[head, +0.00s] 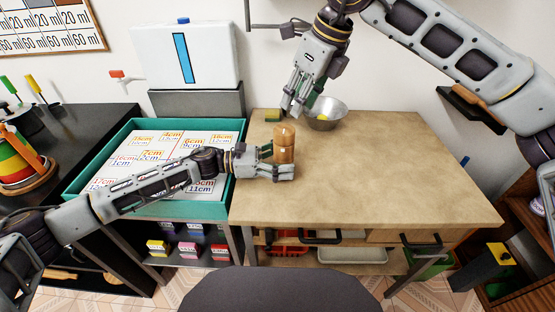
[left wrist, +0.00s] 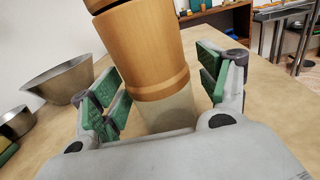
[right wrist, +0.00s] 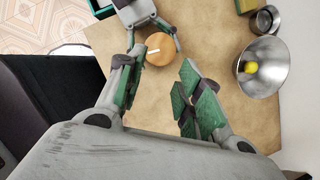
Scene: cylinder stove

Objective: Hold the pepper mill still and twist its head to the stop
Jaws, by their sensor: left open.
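The pepper mill (head: 285,142) is a light wooden cylinder standing upright near the left side of the wooden table. In the left wrist view its body (left wrist: 148,50) stands between my left gripper's green-padded fingers, with gaps visible on both sides. My left gripper (head: 280,162) is low around the mill and open. In the right wrist view the mill's round top (right wrist: 160,48) shows from above, beyond the fingertips. My right gripper (right wrist: 155,75) is open and empty. In the head view my right gripper (head: 292,108) hangs above and behind the mill.
A metal bowl (head: 326,121) with a yellow object inside stands at the table's back. A small metal cup (right wrist: 265,20) sits beside it. A teal-edged tray (head: 75,187) with a number sheet lies to the left. The table's (head: 400,170) right side is clear.

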